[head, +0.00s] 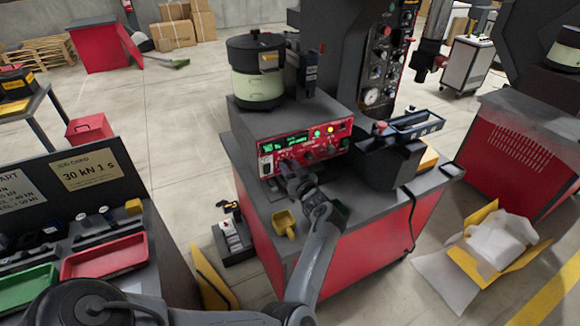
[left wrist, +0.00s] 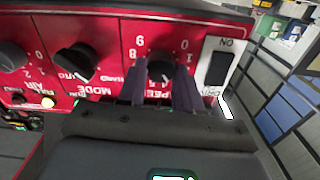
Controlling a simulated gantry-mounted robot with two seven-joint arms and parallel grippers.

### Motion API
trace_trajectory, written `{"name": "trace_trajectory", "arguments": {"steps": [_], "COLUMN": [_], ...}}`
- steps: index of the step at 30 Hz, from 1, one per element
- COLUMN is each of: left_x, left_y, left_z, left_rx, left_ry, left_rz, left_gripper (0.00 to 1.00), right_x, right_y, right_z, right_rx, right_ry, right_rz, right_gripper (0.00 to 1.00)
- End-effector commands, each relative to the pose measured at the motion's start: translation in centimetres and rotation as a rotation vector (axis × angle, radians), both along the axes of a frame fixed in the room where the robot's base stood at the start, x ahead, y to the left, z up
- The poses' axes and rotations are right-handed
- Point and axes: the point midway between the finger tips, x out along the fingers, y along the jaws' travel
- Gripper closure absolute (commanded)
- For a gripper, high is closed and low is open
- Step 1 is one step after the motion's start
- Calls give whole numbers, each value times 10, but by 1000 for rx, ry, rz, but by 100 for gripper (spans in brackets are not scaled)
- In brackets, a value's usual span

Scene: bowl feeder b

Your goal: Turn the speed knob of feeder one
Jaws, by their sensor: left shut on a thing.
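The feeder is a dark-lidded, cream-banded bowl (head: 257,88) on a grey box with a red control panel (head: 337,131) in the head view. The panel has green displays, lit lamps and several black knobs. My left gripper (head: 288,168) is at the panel's lower left and covers part of it. In the left wrist view the panel is upside down. There the fingers of my left gripper (left wrist: 160,88) are shut on the black speed knob (left wrist: 160,67), one finger on each side. The knob's lower part and some of its scale are hidden. My right gripper is not in view.
In the left wrist view the mode knob (left wrist: 78,62) and air knob (left wrist: 12,56) are beside the speed knob, and a black rocker switch (left wrist: 219,67) is on its other side. A yellow scoop (head: 285,223) lies on the bench (head: 262,190) below my gripper.

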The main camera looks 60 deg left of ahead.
Motion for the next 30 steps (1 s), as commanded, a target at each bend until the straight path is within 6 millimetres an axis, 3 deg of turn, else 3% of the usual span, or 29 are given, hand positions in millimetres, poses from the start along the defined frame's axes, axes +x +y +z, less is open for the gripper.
{"name": "trace_trajectory", "arguments": {"steps": [12,30], "left_x": [1,1], "left_y": [1,0], "left_z": [3,-1], "left_rx": [29,43], "left_ry": [280,428], "left_rz": [0,0], "left_gripper": [96,96], "right_x": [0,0], "right_y": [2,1], "right_z": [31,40], "right_rx": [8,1], "right_ry": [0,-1], "right_rz": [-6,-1], "right_gripper": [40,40]}}
